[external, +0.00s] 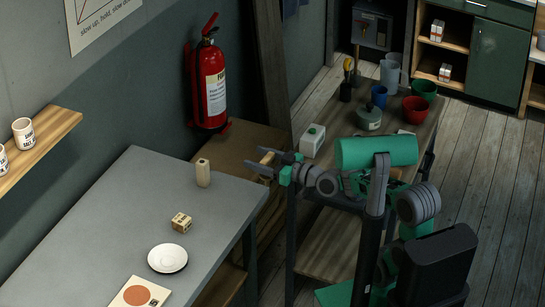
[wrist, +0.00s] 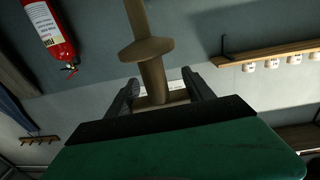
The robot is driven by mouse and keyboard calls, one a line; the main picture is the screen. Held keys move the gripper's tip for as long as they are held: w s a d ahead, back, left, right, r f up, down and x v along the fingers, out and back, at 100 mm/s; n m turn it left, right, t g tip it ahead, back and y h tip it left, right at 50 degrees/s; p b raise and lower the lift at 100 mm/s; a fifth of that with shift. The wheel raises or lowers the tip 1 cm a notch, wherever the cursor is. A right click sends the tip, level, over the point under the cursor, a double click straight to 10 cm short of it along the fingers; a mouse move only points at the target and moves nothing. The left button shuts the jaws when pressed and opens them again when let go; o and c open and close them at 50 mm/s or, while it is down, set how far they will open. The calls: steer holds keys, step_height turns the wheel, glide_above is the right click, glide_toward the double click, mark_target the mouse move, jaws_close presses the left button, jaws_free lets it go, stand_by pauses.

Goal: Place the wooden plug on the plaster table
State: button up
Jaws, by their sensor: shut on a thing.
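My gripper (external: 268,162) is shut on the wooden plug, a tan turned piece (wrist: 152,78) with a wide collar. In the wrist view it stands between my two fingers (wrist: 162,90) and runs out of the top edge. In the external view only a small tan bit of the plug (external: 268,157) shows at the fingers. The grey table (external: 110,215), which I take for the plaster table, is at the left. My gripper is just off its right far corner, apart from the top.
On the grey table are a tan cylinder (external: 203,172), a small box (external: 181,222), a white saucer (external: 167,258) and a card (external: 140,294). A fire extinguisher (external: 210,85) hangs on the wall. A cluttered wooden bench (external: 335,165) stands behind my arm. The table's far left is clear.

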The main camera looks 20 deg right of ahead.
steer(key=w+d+f+m+t+h, duration=0.1)
steer(key=w+d+m+t+h, duration=0.15)
steer(key=d, duration=0.45)
steer(key=w+d+f+m+t+h, duration=0.1)
steer(key=w+d+f+h, duration=0.1)
steer(key=w+d, duration=0.35)
steer(key=w+d+r+m+t+h, duration=0.1)
steer(key=w+d+r+m+h, duration=0.2)
steer(key=d, duration=1.1)
steer(key=d+r+m+h, duration=0.25)
steer(key=d+h, duration=0.25)
steer(key=d, duration=0.8)
steer(key=w+d+f, duration=0.3)
steer(key=w+f, duration=1)
steer(key=w, duration=0.1)
steer(key=shift+n+b, duration=0.3)
steer(key=shift+f+y+b, duration=0.2)
steer(key=shift+y+b, duration=0.05)
steer(key=shift+b, duration=0.05)
steer(key=o, duration=1.5)
steer(key=shift+c, duration=0.2)
